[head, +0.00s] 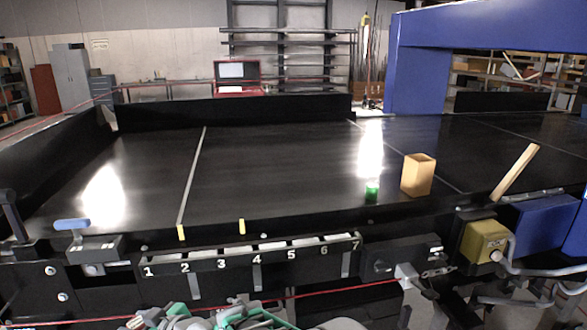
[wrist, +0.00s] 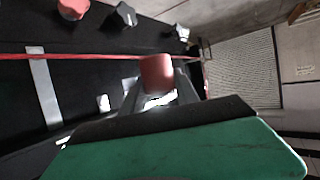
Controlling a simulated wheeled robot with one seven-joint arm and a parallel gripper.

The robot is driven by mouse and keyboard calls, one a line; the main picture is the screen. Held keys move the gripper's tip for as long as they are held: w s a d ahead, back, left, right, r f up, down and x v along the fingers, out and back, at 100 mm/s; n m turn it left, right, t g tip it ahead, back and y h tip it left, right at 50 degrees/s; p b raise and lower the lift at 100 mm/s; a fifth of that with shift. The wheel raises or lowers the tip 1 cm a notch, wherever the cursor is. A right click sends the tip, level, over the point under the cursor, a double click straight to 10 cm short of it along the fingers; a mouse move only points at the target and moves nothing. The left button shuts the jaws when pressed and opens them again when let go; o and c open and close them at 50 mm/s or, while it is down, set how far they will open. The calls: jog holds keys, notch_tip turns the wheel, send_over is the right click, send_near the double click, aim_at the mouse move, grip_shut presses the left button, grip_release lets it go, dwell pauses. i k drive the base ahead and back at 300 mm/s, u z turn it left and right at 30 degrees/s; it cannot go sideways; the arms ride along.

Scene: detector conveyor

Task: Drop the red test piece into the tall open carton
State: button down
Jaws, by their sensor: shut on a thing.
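The red test piece (wrist: 157,72) is a short red cylinder in the wrist view, held between the two grey fingers of my gripper (wrist: 158,84). The fingers are shut on its sides. The head view shows green and grey parts of my arm at the bottom edge, but I cannot make out the fingertips or the red piece there. The tall open carton (head: 417,177) is a tan, open-topped box standing upright on the black belt, right of centre. My gripper is apart from it, low in front of the conveyor, and the carton does not show in the wrist view.
A small green piece (head: 372,191) stands on the black conveyor belt (head: 270,170), just left of the carton. A wooden bar (head: 514,172) leans at the right, near the blue detector arch (head: 418,80). A numbered front rail (head: 250,257) and a red cord run along the near side.

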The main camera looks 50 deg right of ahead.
aim_at(413, 192)
jog(key=u, duration=1)
jog(key=k, duration=1.85)
jog(key=z, duration=1.55)
